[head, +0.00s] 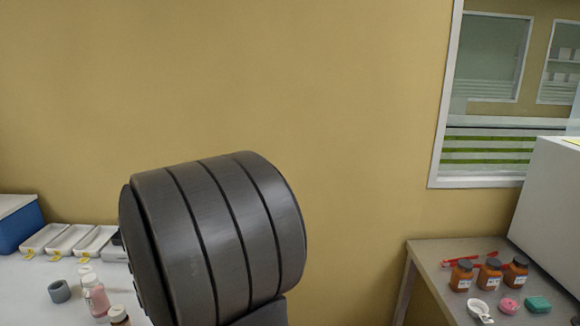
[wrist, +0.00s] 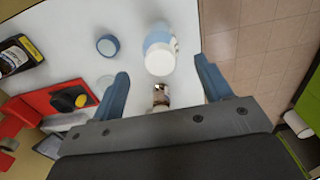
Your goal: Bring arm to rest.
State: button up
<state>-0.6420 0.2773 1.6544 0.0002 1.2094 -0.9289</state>
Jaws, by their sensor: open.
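My gripper (wrist: 163,88) shows in the wrist view with its two blue fingers spread wide apart. A white-capped bottle with a pale blue body (wrist: 159,52) stands beyond the fingertips, and a small brown bottle (wrist: 160,97) shows in the gap between the fingers. I see nothing clamped by the fingers. In the head view a large dark grey ribbed part of my arm fills the lower middle, and my gripper is not visible there.
White trays (head: 70,240), a grey ring (head: 60,291) and a pink bottle (head: 96,296) are on the left table. Brown bottles (head: 489,274) stand on the right bench (head: 432,270) beside a white box (head: 552,195). A red tray (wrist: 72,98) shows left in the wrist view.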

notch_tip(320, 180, up, 5)
jog(key=shift+r, duration=0.1)
notch_tip(320, 180, down, 12)
jog(key=shift+f, duration=0.25)
notch_tip(320, 180, up, 5)
jog(key=shift+f, duration=0.15)
jog(key=w+d+r, duration=0.1)
jog(key=d+r, duration=0.6)
jog(key=d, duration=0.5)
jog(key=w+a+r+m, duration=0.2)
jog(key=w+a, duration=0.3)
jog(key=a, duration=0.7)
jog(key=w+a+r+m, duration=0.15)
jog(key=w+a, duration=0.25)
jog(key=a, duration=0.7)
jog(key=s+a+f, duration=0.2)
jog(key=a, duration=0.9)
jog(key=s+a+f, duration=0.2)
jog(key=a, duration=1)
jog(key=shift+s+f, duration=0.2)
jog(key=shift+f, duration=0.15)
jog(key=shift+m, duration=0.25)
